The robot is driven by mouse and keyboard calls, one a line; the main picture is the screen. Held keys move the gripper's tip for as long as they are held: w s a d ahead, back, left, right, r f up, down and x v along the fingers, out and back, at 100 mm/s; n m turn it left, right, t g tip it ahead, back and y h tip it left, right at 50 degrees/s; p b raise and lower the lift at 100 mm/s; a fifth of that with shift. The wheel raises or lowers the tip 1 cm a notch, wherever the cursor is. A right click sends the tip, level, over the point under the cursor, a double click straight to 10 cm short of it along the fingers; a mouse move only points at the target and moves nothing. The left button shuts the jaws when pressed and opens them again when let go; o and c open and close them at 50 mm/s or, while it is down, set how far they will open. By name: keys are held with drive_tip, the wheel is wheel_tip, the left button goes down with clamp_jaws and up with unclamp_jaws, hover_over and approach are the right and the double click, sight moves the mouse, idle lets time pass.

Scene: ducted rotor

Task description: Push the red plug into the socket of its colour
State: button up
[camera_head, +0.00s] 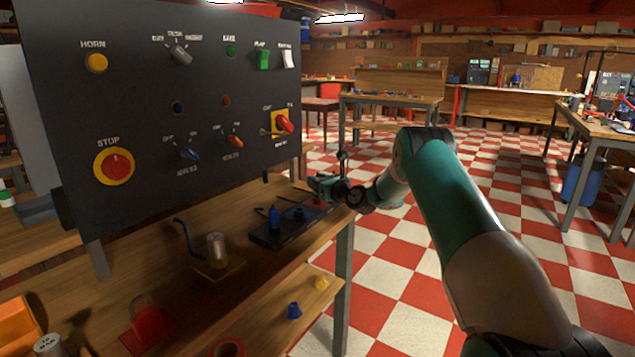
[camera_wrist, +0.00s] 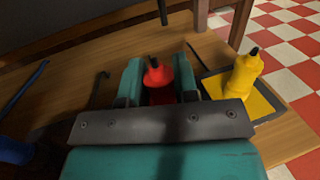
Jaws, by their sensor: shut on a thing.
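My gripper (camera_wrist: 158,80) is shut on the red plug (camera_wrist: 156,76), which stands upright between the two teal fingers with its dark tip showing at the top. In the head view my gripper (camera_head: 322,186) is low over the far right end of the workbench. A small red patch (camera_head: 318,203) shows just below it; I cannot tell whether it is the plug, a pad or the red socket. The lower part of the plug is hidden by my gripper in the wrist view, so I cannot tell if it touches a socket.
A yellow plug (camera_wrist: 245,74) stands on a yellow pad (camera_wrist: 258,98) close to the right finger. A blue plug (camera_head: 273,217) and a blue socket piece (camera_head: 298,213) sit on a dark base (camera_head: 268,238). The dark control panel (camera_head: 140,120) rises behind the bench.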

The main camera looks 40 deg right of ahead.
drive_tip(key=shift+f+b, duration=0.65)
drive_tip(key=shift+f, duration=0.6)
drive_tip(key=o, duration=1)
drive_tip(key=s+d+b, duration=0.1)
drive_tip(key=s, duration=1.6)
drive_tip(key=shift+s+d, duration=0.2)
